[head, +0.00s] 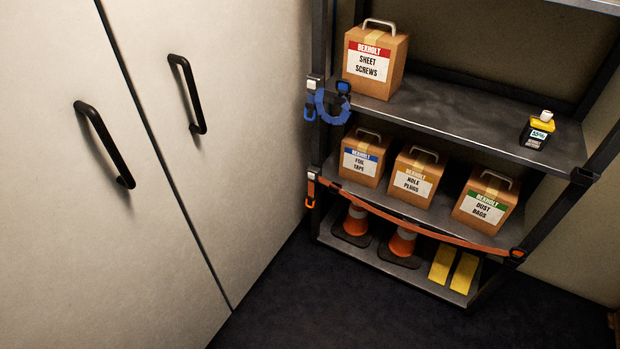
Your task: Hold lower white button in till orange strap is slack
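The orange strap (420,224) runs across the front of the rack, from the left post down to an end fitting (517,254) on the right post. It is fastened at both ends and looks nearly straight; I cannot tell exactly how tight it is. At its left end is an orange buckle with a small pale button (311,176), the lower one. Above it on the same post is a blue buckle with another pale button (311,84). A blue strap (333,116) hangs there in a loose loop. Neither of my grippers is in view.
The rack holds a sheet screws box (371,66) and a bottle (537,131) on the upper shelf, several boxes (414,178) on the middle shelf, and cones (402,244) and yellow blocks (453,268) at the bottom. Cabinet doors (160,190) stand left. The dark floor (340,310) is clear.

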